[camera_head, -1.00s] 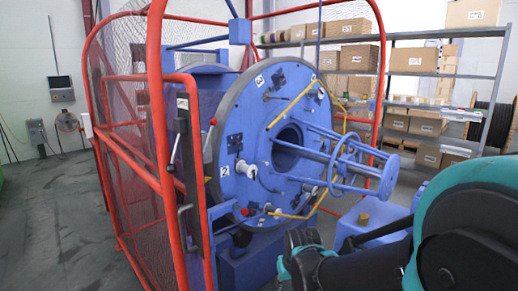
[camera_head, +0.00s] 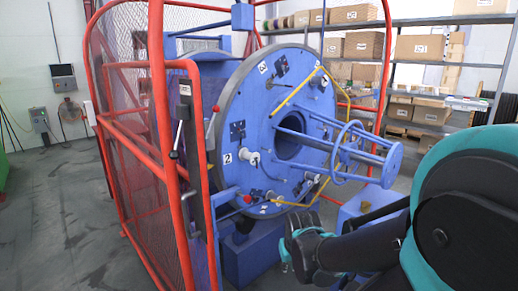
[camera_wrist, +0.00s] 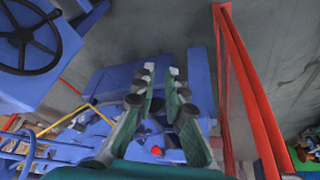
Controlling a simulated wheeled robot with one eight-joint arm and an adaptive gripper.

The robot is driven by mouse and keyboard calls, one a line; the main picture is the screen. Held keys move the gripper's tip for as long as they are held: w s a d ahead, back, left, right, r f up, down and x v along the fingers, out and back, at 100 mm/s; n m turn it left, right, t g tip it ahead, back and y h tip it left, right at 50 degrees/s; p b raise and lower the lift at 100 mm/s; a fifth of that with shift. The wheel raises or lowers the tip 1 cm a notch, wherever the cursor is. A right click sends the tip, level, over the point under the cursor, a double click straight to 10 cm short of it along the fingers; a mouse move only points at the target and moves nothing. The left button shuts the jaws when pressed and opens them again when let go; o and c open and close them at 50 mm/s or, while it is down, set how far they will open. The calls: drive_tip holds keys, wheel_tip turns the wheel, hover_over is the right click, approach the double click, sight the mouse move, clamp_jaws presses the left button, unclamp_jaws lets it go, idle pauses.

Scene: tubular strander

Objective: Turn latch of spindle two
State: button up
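The large blue round disc (camera_head: 240,95) of the strander faces me, with spindle stations around its central opening. A label 2 (camera_head: 227,158) marks spindle two at the disc's left side. Beside it are a black plate (camera_head: 237,130) with small fittings and a pale rounded piece (camera_head: 253,158). I cannot tell the latch's exact position. My gripper (camera_head: 294,245) is below and right of label 2, apart from it and nearer to me. In the wrist view my gripper (camera_wrist: 162,80) has its fingers apart with nothing between them. Label 2 is not clear there.
A red guard frame (camera_head: 157,100) with mesh stands left of the disc, and a red bar (camera_wrist: 242,80) shows in the wrist view. A blue rod cage (camera_head: 340,155) juts from the disc's centre. A black handwheel (camera_wrist: 28,38) is at upper left. Floor is open at left.

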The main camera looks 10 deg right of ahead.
drive_tip(key=w+r+n, duration=0.1)
drive_tip(key=w, duration=0.2)
drive_tip(key=w+d+r+n+t+h, duration=0.1)
drive_tip(key=w, duration=0.3)
drive_tip(key=w+d+r+n+h, duration=0.1)
drive_tip(key=w, duration=0.2)
drive_tip(key=shift+w+d+r+t, duration=0.15)
drive_tip(key=shift+w+r+t, duration=0.1)
drive_tip(key=shift+t, duration=0.05)
clamp_jaws()
drive_tip(key=n+t+h, duration=0.2)
drive_tip(key=n+t, duration=0.7)
drive_tip(key=n, duration=0.5)
approach(257, 163)
drive_tip(key=w+a+f, duration=0.2)
drive_tip(key=a+f, duration=0.2)
drive_tip(key=a, duration=0.2)
drive_tip(key=w+d+f, duration=0.1)
drive_tip(key=w+d, duration=0.5)
drive_tip(key=shift+w+d, duration=0.2)
drive_tip(key=shift+w, duration=0.05)
